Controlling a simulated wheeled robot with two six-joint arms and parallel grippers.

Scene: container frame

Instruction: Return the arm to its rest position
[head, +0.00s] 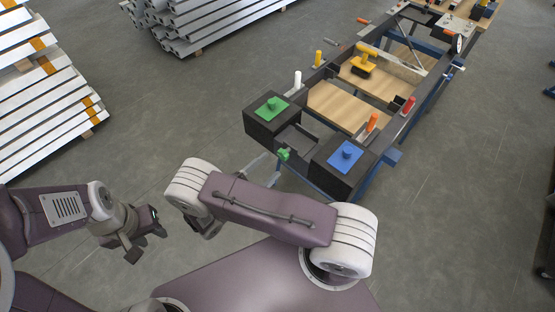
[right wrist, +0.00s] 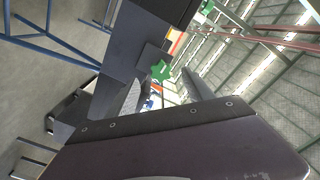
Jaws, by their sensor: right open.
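My right arm (head: 268,208) is bent across the lower middle of the head view, its elbow towards the left. Its upper link hides most of the forearm and my right gripper there. In the right wrist view my right gripper (right wrist: 162,92) has its two grey fingers apart, with nothing held between them. A green knob (right wrist: 161,70) shows beyond the fingers, apart from them as far as I can tell. The same green knob (head: 284,154) is at the frame's near end in the head view. My left gripper (head: 148,244) hangs at the lower left, fingers apart and empty.
The container frame (head: 318,140) runs to the upper right. A black block with a green plate (head: 268,110) and one with a blue plate (head: 346,156) stand at its near corners. Stacked metal profiles (head: 50,100) lie at left. The floor between is clear.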

